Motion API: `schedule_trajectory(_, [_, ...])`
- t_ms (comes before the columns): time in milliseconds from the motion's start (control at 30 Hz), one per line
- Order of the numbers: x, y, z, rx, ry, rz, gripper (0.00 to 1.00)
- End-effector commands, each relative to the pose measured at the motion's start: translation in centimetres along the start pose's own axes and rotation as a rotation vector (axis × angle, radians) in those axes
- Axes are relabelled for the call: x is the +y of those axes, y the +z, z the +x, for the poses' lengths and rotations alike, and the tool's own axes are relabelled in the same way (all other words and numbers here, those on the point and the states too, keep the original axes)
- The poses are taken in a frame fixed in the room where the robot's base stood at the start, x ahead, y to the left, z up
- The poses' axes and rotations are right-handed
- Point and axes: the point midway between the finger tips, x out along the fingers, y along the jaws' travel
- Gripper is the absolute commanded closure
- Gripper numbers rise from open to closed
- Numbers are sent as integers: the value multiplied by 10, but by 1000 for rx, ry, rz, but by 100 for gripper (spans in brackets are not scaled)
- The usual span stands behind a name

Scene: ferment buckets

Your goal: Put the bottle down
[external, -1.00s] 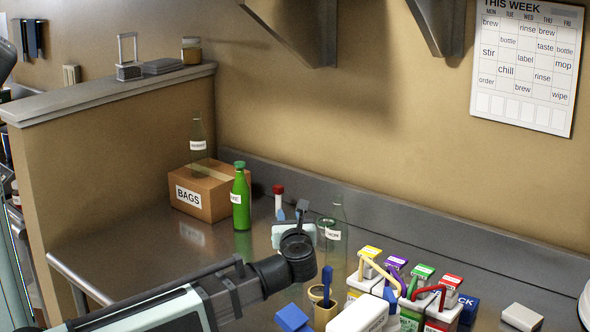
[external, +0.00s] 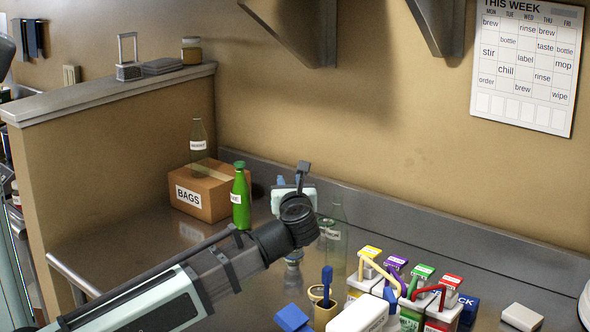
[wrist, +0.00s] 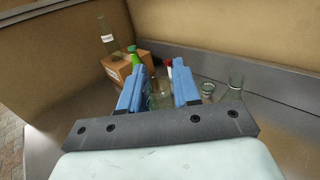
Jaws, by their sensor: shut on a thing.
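My gripper (wrist: 159,80) shows its two blue fingers in the wrist view, with a clear glass bottle (wrist: 160,97) between them. It is shut on this bottle. In the external view my gripper (external: 292,190) is over the steel counter, right of the green bottle. Its wrist hides most of the held bottle; a clear glass part (external: 293,259) shows below the wrist. Whether the bottle's base touches the counter cannot be told.
A green bottle (external: 240,198) stands beside the BAGS box (external: 218,196), which has a clear bottle (external: 198,150) on it. A clear labelled bottle (external: 336,245) stands right of my gripper. Colourful handled containers (external: 419,291) crowd the front right. The left counter is clear.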

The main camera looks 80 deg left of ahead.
Motion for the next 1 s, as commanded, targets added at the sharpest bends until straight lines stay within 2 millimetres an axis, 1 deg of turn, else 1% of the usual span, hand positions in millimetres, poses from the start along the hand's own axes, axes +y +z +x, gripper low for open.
schedule_trajectory(33, [0,5,0,-1,0,-2,100])
schedule_trajectory(100, [0,10,0,-1,0,-1,100])
schedule_trajectory(367, [0,15,1,-1,2,1,100])
schedule_trajectory(467, [-2,18,10,0,9,1,100])
schedule_trajectory(533, [-4,22,22,1,19,0,100])
schedule_trajectory(567, [-5,25,29,1,25,0,100])
schedule_trajectory(667, [-7,35,60,4,48,0,100])
schedule_trajectory(767, [-6,48,97,5,77,1,100])
schedule_trajectory(800, [-5,53,112,6,89,1,100])
schedule_trajectory(867, [-3,61,134,7,105,1,100])
schedule_trajectory(1000, [6,79,188,9,145,2,100])
